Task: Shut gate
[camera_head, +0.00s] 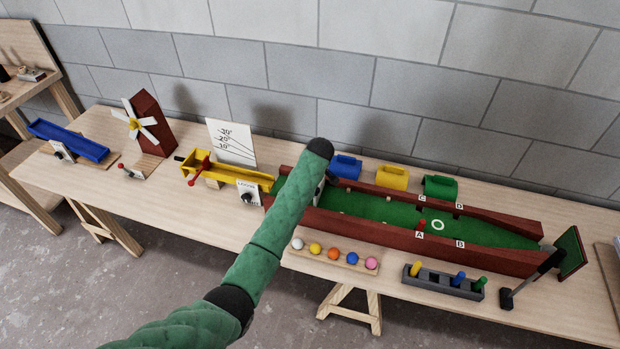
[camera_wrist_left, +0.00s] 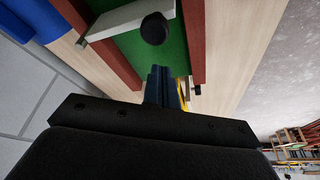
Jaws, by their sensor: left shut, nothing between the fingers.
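The green lane with dark red side walls (camera_head: 380,207) lies along the right half of the bench. In the left wrist view, a pale grey plate with a black knob (camera_wrist_left: 153,29), which looks like the gate, lies across the green lane floor between the red walls. I cannot tell whether it is fully shut. In the head view my arm hides most of that spot. My left gripper (camera_wrist_left: 163,84) is shut and empty over the lane, its fingertips just short of the knob. In the head view the fingers are hidden behind my arm. My right gripper is not in view.
A yellow chute (camera_head: 232,173) joins the lane's left end. Blue, yellow and green bins (camera_head: 440,187) stand behind the lane. A rack of coloured balls (camera_head: 334,254) and a grey peg holder (camera_head: 443,281) sit in front. A windmill (camera_head: 150,120) stands at the left.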

